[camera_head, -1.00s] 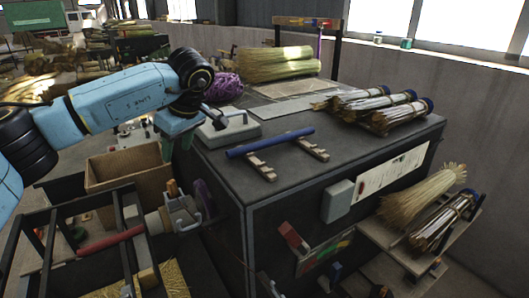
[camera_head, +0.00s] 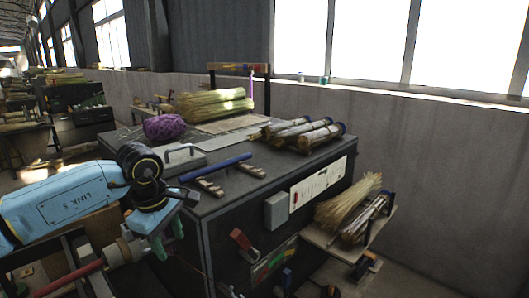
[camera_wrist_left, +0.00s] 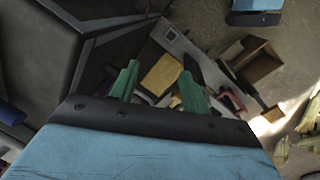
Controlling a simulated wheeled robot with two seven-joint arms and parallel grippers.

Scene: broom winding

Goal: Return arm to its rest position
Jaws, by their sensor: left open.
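My left arm (camera_head: 66,200) is light blue with black joints and comes in from the left in the head view. Its gripper (camera_head: 168,243) has green fingers and hangs beside the dark workbench's left corner, pointing down. In the left wrist view the green fingers (camera_wrist_left: 158,88) stand apart with nothing between them. Below and beyond them I see the floor-level clutter beside the bench. My right gripper does not show.
The dark workbench (camera_head: 222,219) carries a blue rod (camera_head: 215,167) on wooden rests, a purple twine ball (camera_head: 164,127), a straw bundle (camera_head: 213,104) and several tied bundles (camera_head: 305,134). A side shelf (camera_head: 335,244) holds more straw. A red bar (camera_head: 70,279) lies at lower left.

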